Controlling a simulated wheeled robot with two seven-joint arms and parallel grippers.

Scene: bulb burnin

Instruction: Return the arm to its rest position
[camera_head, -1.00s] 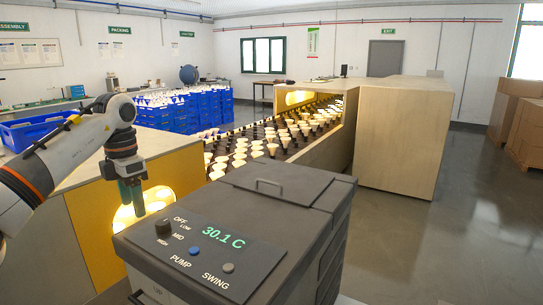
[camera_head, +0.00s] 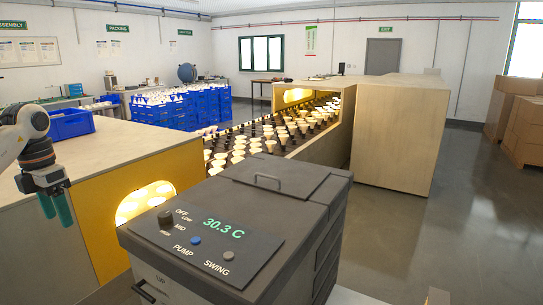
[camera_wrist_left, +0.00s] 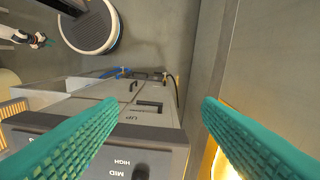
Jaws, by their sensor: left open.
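My left gripper (camera_head: 56,208) hangs at the left edge of the head view, with its two green fingers apart and nothing between them. It is left of the yellow panel with the glowing opening, clear of the grey cooler unit. In the left wrist view its green fingers (camera_wrist_left: 160,125) frame the picture, wide open and empty. My left arm reaches in from the left edge. My right gripper does not show in the head view.
The grey unit (camera_head: 300,215) with a knob and a 30.3 C display stands in front. The yellow panel (camera_head: 100,212) with a lit opening is beside it. Rows of bulbs (camera_head: 285,130) lie on the conveyor behind. Blue crates (camera_head: 190,105) stand at the back.

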